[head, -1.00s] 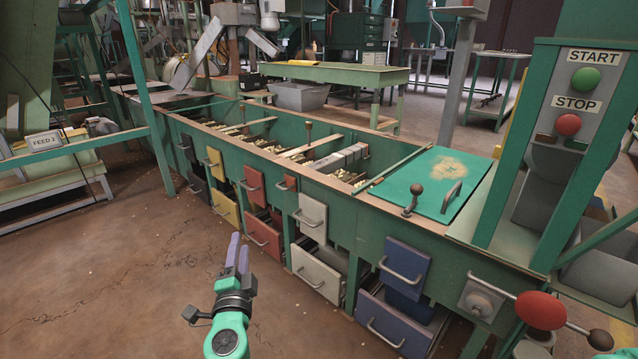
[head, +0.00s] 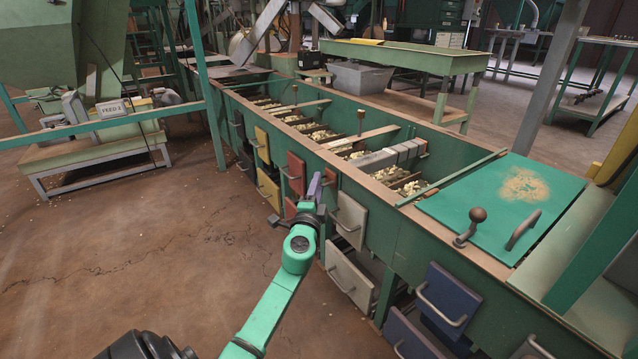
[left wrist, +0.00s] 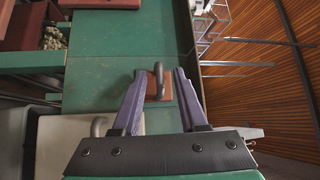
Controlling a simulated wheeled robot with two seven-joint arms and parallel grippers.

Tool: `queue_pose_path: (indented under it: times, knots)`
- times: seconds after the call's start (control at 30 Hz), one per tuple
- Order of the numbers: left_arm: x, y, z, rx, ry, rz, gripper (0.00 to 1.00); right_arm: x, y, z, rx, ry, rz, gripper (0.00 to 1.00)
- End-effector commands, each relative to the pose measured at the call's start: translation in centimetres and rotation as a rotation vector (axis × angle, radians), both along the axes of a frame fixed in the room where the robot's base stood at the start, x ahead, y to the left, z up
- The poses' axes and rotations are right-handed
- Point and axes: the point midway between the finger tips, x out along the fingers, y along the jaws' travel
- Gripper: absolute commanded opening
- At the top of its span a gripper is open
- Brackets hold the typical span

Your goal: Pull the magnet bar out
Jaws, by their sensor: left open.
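A small red-brown plate with a grey handle (left wrist: 157,84) sits on the green hopper front in the left wrist view; it looks like the outer end of the magnet bar. The rest of the bar is not visible. In the head view the plate (head: 330,177) is partly behind my fingers. My left gripper (left wrist: 160,74) is open, with one purple finger on each side of the handle in the picture. I cannot tell whether they touch it. In the head view my left gripper (head: 316,187) is close to the hopper front. My right gripper is out of view.
Red drawers (head: 297,174), yellow drawers (head: 262,145) and white drawers (head: 349,219) with protruding handles line the hopper front beside the plate. Blue drawers (head: 448,300) are nearer. A green lid (head: 470,205) covers the near end. The floor at left is open.

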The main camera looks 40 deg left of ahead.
Motion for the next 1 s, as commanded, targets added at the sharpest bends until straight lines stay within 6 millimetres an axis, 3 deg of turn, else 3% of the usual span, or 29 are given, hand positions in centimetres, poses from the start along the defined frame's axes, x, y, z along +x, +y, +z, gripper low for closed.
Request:
queue_pose_path:
  times: [0.13, 0.37, 0.5, 1.0]
  knots:
    - [1.39, 0.79, 0.14, -0.001, 0.000, 0.001, 0.42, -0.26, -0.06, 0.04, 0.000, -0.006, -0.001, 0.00]
    - [1.52, 0.86, 0.21, -0.001, 0.000, 0.000, 0.42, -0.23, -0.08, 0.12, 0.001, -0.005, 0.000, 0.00]
    - [1.51, 0.84, 0.21, 0.000, 0.000, 0.000, 0.00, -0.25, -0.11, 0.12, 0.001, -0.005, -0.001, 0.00]
    - [1.48, 0.85, 0.37, 0.000, -0.003, 0.001, 0.00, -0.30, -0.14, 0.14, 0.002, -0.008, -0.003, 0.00]
